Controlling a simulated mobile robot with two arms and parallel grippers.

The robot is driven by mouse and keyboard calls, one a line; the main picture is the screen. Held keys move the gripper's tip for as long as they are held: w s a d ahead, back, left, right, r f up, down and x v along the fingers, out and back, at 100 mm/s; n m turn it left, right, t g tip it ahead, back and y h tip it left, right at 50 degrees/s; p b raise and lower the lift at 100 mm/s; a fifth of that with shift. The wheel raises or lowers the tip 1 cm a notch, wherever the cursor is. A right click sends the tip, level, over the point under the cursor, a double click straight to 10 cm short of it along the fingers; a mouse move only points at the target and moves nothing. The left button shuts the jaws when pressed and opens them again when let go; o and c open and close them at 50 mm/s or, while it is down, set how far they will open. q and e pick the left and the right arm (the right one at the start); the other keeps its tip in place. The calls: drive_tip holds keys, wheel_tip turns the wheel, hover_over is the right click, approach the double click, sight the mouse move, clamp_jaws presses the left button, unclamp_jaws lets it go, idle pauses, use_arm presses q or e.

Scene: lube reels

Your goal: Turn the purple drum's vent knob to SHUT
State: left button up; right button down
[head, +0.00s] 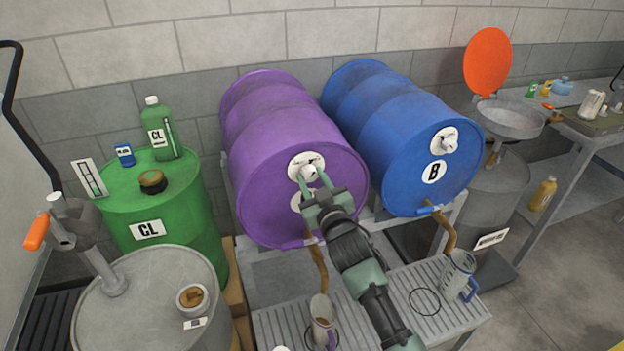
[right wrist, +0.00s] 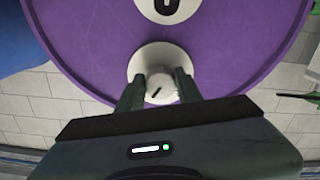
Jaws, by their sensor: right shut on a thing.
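The purple drum (head: 262,120) lies on its side on a rack, its round end facing me. Its white vent knob (head: 309,171) sits on a round white plate near the top of that end. My right gripper (head: 316,182) is at the knob with one finger on each side. The right wrist view shows the knob (right wrist: 160,88) between the fingers, upside down, with a dark slanted pointer mark on its face. The plate's lettering is too small to read. My right gripper is shut on the knob. My left gripper is not in view.
A blue drum (head: 385,120) marked B lies to the right with a similar knob (head: 447,143). A grated bench (head: 395,300) below holds a clear jug (head: 457,272) and a second jug (head: 322,312). A green drum (head: 185,205) and a grey drum (head: 150,285) stand left.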

drive_tip(key=n, duration=0.3)
drive_tip(key=shift+n, duration=0.4)
drive_tip(key=n, duration=0.3)
drive_tip(key=shift+d+r+n+p, duration=0.1)
drive_tip(key=shift+d+n+p, duration=0.05)
drive_tip(key=shift+n+p, duration=0.15)
drive_tip(key=n, duration=0.4)
drive_tip(key=shift+r, duration=0.1)
drive_tip(key=shift+n+p, duration=0.5)
drive_tip(key=shift+n, duration=1.4)
drive_tip(key=c, duration=0.9)
unclamp_jaws()
drive_tip(key=shift+c, duration=0.2)
drive_tip(key=v, duration=0.7)
drive_tip(key=shift+s+b, duration=0.35)
drive_tip(key=shift+b, duration=0.05)
